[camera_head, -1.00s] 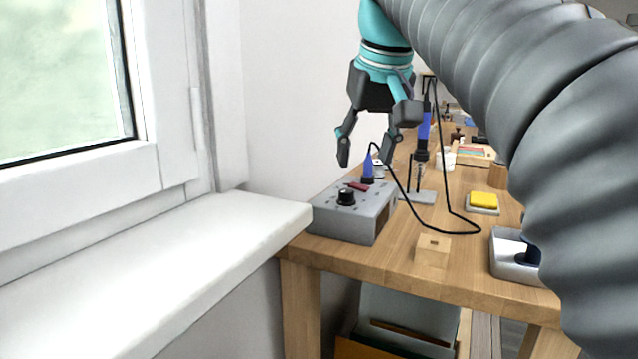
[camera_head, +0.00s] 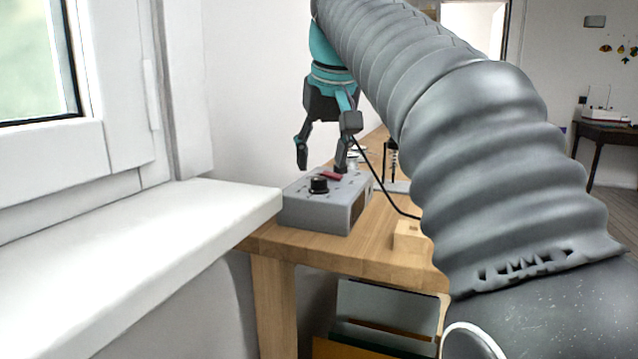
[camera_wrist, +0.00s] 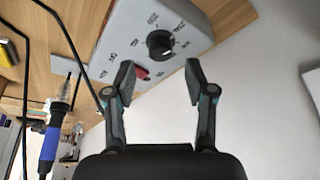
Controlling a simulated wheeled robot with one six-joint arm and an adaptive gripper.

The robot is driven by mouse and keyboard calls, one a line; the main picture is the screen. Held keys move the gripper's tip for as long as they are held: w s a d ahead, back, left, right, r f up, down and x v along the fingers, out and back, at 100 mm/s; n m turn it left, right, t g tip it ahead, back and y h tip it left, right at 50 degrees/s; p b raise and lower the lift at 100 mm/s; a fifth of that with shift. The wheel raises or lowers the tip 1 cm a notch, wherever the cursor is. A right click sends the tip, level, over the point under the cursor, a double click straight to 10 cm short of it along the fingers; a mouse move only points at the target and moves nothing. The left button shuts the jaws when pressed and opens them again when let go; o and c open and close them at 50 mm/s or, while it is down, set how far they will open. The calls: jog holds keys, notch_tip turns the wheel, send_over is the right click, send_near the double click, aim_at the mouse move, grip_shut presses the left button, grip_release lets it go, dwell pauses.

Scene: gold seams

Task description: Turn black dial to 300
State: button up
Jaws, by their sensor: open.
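The black dial (camera_head: 319,184) stands on the top face of a grey control box (camera_head: 316,215) at the left end of the wooden bench. In the wrist view the dial (camera_wrist: 160,44) has printed marks around it, too small to read surely. A red switch (camera_head: 331,175) lies behind the dial; it also shows in the wrist view (camera_wrist: 141,73). My gripper (camera_head: 321,169) is open and empty, pointing down above the box, apart from the dial. In the wrist view my gripper's fingertips (camera_wrist: 158,82) are spread, with the dial ahead between and beyond them.
A white window sill (camera_head: 140,230) runs close along the left of the box. A wooden block (camera_head: 408,238) sits right of the box on the bench (camera_head: 340,255). A black cable hangs behind the box. A blue-handled tool (camera_wrist: 50,145) shows in the wrist view.

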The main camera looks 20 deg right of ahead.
aim_at(318, 178)
jog(key=shift+b+x, duration=0.45)
jog(key=shift+x, duration=1.6)
grip_shut()
